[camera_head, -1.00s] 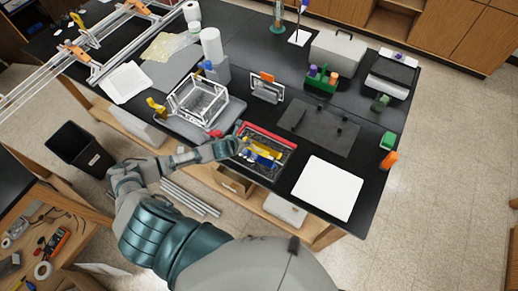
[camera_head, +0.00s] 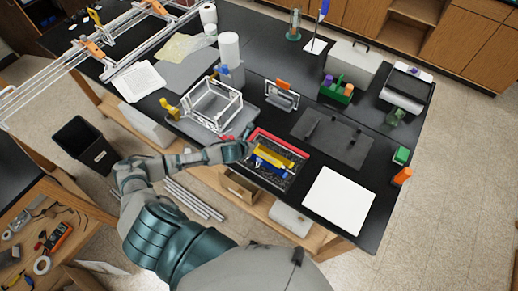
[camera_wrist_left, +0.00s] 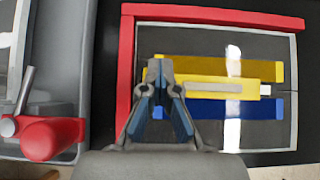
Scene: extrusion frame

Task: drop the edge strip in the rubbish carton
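A red-edged dark panel or tray (camera_head: 291,149) lies at the table's front. In the left wrist view, its red edging (camera_wrist_left: 220,15) runs along the top and left. Yellow bars (camera_wrist_left: 255,88) and a blue bar (camera_wrist_left: 240,108) lie on it. I cannot tell which piece is the edge strip. My left gripper (camera_wrist_left: 160,68) is over the panel's left part, its tips close together, with nothing visible between them; it also shows in the head view (camera_head: 248,148). A black bin (camera_head: 86,146) stands on the floor at left; I cannot tell whether it is the rubbish carton. My right gripper is out of view.
An open brown box (camera_head: 238,187) sits below the table's front edge.

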